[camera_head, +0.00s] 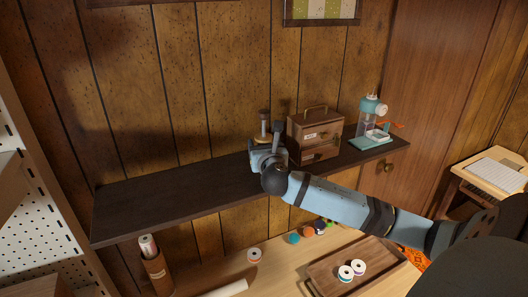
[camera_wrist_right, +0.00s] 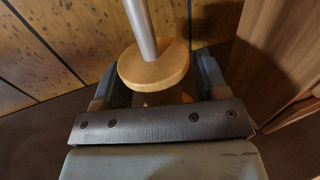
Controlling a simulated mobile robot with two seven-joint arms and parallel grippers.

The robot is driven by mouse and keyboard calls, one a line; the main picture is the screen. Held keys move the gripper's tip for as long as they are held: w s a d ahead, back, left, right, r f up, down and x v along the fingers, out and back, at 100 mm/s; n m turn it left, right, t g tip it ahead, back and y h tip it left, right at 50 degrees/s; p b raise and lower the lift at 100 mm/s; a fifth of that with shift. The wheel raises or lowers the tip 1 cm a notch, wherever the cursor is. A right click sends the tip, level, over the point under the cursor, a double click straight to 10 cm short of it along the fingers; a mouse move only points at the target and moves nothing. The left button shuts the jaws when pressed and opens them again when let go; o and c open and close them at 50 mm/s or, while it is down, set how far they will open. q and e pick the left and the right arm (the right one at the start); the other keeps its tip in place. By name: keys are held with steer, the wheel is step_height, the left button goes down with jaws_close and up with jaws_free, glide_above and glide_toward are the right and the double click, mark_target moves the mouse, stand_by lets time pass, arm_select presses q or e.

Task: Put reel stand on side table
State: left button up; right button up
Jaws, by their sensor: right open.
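The reel stand (camera_head: 264,127) is upright on the dark wall shelf, with a dark top and a pale wooden disc. In the right wrist view its wooden disc (camera_wrist_right: 153,68) and metal rod show close up. My right gripper (camera_head: 267,154) is at the stand, partly hiding its lower part in the head view. In the right wrist view its open fingers (camera_wrist_right: 160,85) lie to either side of the stand, below the disc. I cannot tell whether they touch it. A small wooden table (camera_head: 459,178) at the far right looks like the side table. My left gripper is not in view.
A wooden box with a handle (camera_head: 318,138) stands close right of my gripper on the shelf (camera_head: 165,198). A teal device (camera_head: 371,142) is farther right. The shelf's left part is clear. Below, a worktable holds a tray (camera_head: 325,272), spools and a roll. A pale sheet-like item (camera_head: 493,174) lies on the small table.

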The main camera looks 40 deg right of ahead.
steer(key=c, duration=1)
steer(key=shift+c, duration=0.8)
steer(key=shift+r, duration=0.1)
